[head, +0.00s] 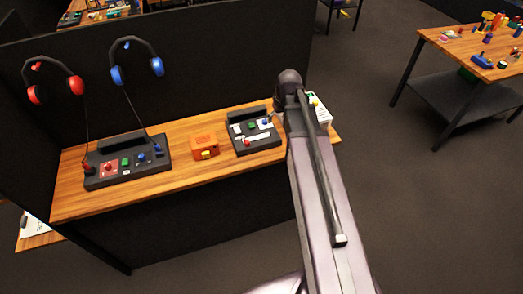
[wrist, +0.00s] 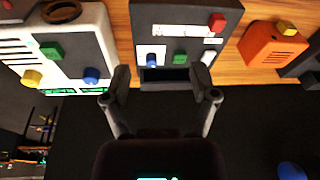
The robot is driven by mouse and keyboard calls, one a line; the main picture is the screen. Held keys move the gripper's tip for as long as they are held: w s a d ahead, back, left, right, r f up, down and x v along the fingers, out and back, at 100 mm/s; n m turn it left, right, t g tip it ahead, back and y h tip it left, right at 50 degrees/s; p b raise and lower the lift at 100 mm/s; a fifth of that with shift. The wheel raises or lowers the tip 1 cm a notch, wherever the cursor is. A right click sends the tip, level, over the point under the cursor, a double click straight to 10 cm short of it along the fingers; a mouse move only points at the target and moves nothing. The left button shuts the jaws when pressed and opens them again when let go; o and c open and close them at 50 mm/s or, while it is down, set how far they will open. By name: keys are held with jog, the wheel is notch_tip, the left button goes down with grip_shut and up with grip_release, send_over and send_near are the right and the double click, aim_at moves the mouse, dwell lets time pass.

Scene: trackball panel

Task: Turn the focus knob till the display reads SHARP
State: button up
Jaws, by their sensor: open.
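A dark panel (head: 240,146) with white label plates stands mid-table. In the wrist view the same panel (wrist: 205,57) fills the top centre. It carries a red control (wrist: 217,23), a green one (wrist: 180,58), a small blue one (wrist: 153,58) and a pale one (wrist: 208,57). I cannot tell which is the focus knob, and no SHARP reading is legible. My gripper (wrist: 161,88) is open and empty, its fingers apart near the panel's edge; contact is not clear. In the head view my arm hides the gripper.
A white unit (wrist: 100,30) with green, blue and yellow controls stands beside the panel, partly hidden by my arm in the head view. An orange box (head: 204,142) and a headphone panel (head: 130,174) stand left on the wooden table (head: 75,203). A black partition (head: 200,70) rises behind.

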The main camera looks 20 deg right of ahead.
jog(key=s+a+f+m+g+b, duration=0.1)
jog(key=s+a+f+b, duration=0.2)
jog(key=s+a, duration=0.6)
jog(key=shift+s+f+g+h, duration=0.15)
jog(key=shift+f+g+h, duration=0.2)
jog(key=shift+f, duration=0.2)
jog(key=shift+m+g, duration=0.35)
jog(key=shift+m, duration=0.05)
jog(key=s+a, duration=0.1)
jog(key=s, duration=0.1)
jog(key=s+a, duration=0.1)
jog(key=shift+s+a, duration=0.35)
jog(key=shift+s, duration=0.05)
dwell(1.1)
